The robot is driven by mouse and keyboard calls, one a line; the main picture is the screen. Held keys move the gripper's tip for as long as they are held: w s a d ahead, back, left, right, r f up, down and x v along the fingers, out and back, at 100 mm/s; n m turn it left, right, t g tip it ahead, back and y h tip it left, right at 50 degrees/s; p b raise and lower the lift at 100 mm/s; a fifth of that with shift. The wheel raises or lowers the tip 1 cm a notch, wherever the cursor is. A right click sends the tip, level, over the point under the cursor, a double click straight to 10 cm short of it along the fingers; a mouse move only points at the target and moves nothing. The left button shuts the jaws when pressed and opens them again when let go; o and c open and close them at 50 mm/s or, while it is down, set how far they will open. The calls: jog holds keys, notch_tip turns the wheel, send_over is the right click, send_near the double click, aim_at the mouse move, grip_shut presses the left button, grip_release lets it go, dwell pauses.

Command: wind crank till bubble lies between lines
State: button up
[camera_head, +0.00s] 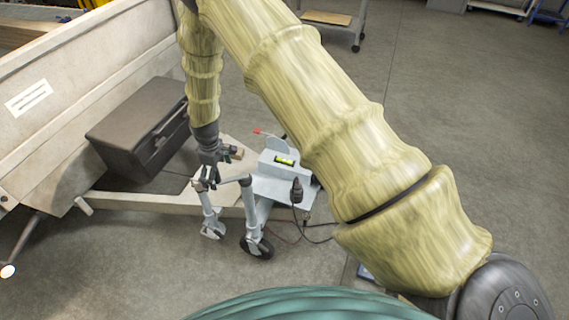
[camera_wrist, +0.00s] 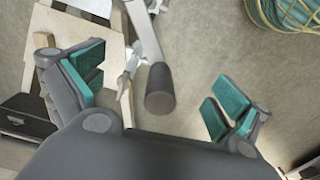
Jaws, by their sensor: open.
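The spirit level (camera_head: 285,160) is a small yellow-green vial on the pale hitch housing in the head view. Its bubble and lines are too small to tell apart. The crank is a grey metal arm (camera_wrist: 143,32) with a dark round grip (camera_wrist: 160,92) in the wrist view. My gripper (camera_wrist: 157,88) is open, with teal pads to the left and right of the grip and visible gaps on both sides. In the head view my gripper (camera_head: 207,180) is over the trailer's front frame, at the crank; the grip is hard to make out there.
A jockey wheel (camera_head: 257,247) stands under the frame. A dark box (camera_head: 138,125) sits on the trailer frame (camera_head: 140,203) beside the pale trailer wall (camera_head: 75,90). A black cable (camera_head: 318,226) hangs near the hitch. Concrete floor (camera_head: 460,110) is open to the right.

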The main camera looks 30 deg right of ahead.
jog(key=shift+r+p, duration=2.2)
jog(key=shift+r, duration=1.85)
jog(key=s+d+f+m+b, duration=0.1)
jog(key=s+d+f+m, duration=0.1)
jog(key=s+f, duration=0.7)
jog(key=s+d+f+m+b, duration=0.1)
jog(key=s+f+m, duration=0.1)
jog(key=s+f, duration=0.65)
jog(key=s+d+m+b, duration=0.1)
jog(key=s+d+m, duration=0.1)
jog(key=s, duration=1.2)
jog(key=s+d+m, duration=0.1)
jog(key=s+m, duration=0.2)
jog(key=s, duration=1.1)
jog(key=shift+s+d+b, duration=0.3)
jog(key=shift+d+b, duration=0.05)
jog(key=shift+r, duration=0.1)
jog(key=shift+c, duration=0.2)
